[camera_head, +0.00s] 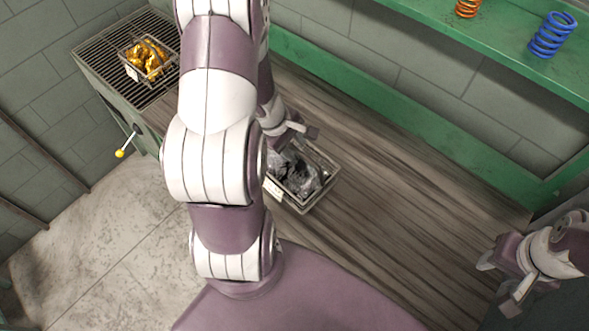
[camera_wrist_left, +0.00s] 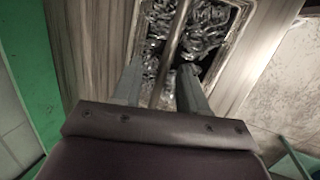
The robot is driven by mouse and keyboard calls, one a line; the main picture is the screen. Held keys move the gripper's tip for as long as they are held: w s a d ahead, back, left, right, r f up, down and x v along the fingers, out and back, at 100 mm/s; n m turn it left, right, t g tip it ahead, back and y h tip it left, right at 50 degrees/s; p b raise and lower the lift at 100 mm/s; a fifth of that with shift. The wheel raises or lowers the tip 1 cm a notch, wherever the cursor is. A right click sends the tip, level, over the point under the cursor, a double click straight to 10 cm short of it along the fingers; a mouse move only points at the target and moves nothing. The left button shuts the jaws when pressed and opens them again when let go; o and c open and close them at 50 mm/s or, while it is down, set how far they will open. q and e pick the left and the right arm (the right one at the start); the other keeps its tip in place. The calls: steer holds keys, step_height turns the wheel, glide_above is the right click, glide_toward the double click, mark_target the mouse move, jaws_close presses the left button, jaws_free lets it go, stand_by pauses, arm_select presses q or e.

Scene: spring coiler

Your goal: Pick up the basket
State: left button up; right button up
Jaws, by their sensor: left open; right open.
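A wire basket (camera_head: 322,193) with grey, shiny crumpled pieces stands on the wooden bench, partly hidden by my left arm. It also shows in the left wrist view (camera_wrist_left: 236,45), with a thin bar, likely its handle, crossing above its contents. My left gripper (camera_head: 297,131) is over the basket's far side in the head view. In the left wrist view its fingers (camera_wrist_left: 160,78) are apart, with the bar running between them; I cannot tell if they touch it. A second basket (camera_head: 137,73) holds gold pieces on a grate. My right gripper (camera_head: 503,282) is open and empty at the lower right.
The wooden bench (camera_head: 400,170) is clear to the right of the grey-filled basket. A green shelf (camera_head: 480,45) above the bench's back holds an orange spring (camera_head: 467,8) and a blue spring (camera_head: 552,35). A yellow-knobbed lever (camera_head: 121,153) sticks out below the grate (camera_head: 105,60).

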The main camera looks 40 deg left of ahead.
mark_target(302, 180)
arm_select(q)
steer(key=x, duration=0.3)
steer(key=shift+f+b, duration=0.2)
steer(key=shift+b, duration=0.2)
jaws_close()
steer(key=shift+d, duration=0.1)
stand_by(0.9)
